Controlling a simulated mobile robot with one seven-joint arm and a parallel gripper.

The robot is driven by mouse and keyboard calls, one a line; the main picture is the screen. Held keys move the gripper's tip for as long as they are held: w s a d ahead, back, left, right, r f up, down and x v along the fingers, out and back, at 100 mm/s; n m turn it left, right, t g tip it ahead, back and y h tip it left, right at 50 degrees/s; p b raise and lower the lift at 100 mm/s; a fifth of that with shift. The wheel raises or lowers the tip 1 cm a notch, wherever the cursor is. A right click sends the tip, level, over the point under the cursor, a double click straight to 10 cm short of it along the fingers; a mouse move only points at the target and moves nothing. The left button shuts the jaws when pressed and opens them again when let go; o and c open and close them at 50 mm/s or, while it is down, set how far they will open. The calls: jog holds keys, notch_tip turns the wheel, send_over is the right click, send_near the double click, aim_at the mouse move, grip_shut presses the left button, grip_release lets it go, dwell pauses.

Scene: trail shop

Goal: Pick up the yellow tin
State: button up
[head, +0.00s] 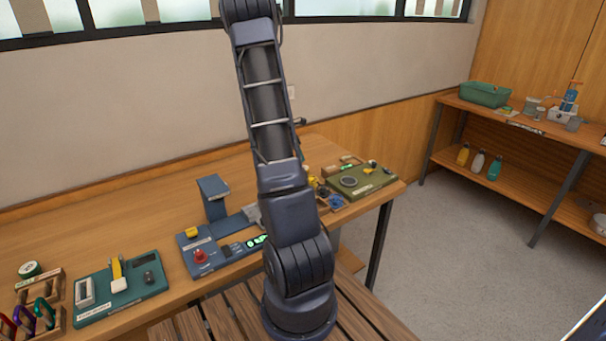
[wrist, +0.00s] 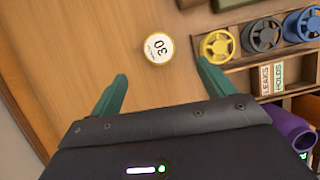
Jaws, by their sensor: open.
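The yellow tin (wrist: 158,47) shows in the wrist view as a small round tin with a yellow rim and a white top marked "30". It sits on the wooden table, beyond and between my fingertips. My gripper (wrist: 161,72) has two green fingers spread wide apart with nothing between them. The tin is apart from both fingers. In the head view my arm rises across the middle and my gripper is not seen; I cannot make out the tin there.
In the wrist view, a yellow wheel (wrist: 216,47), a dark wheel (wrist: 263,36) and a blue wheel (wrist: 303,24) lie in a wooden tray right of the tin. A purple object (wrist: 289,127) lies near the right finger. Bare wood lies left of the tin.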

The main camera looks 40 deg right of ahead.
jog(key=shift+x, duration=5.35)
jog(key=shift+w, duration=0.1)
jog(key=c, duration=1.1)
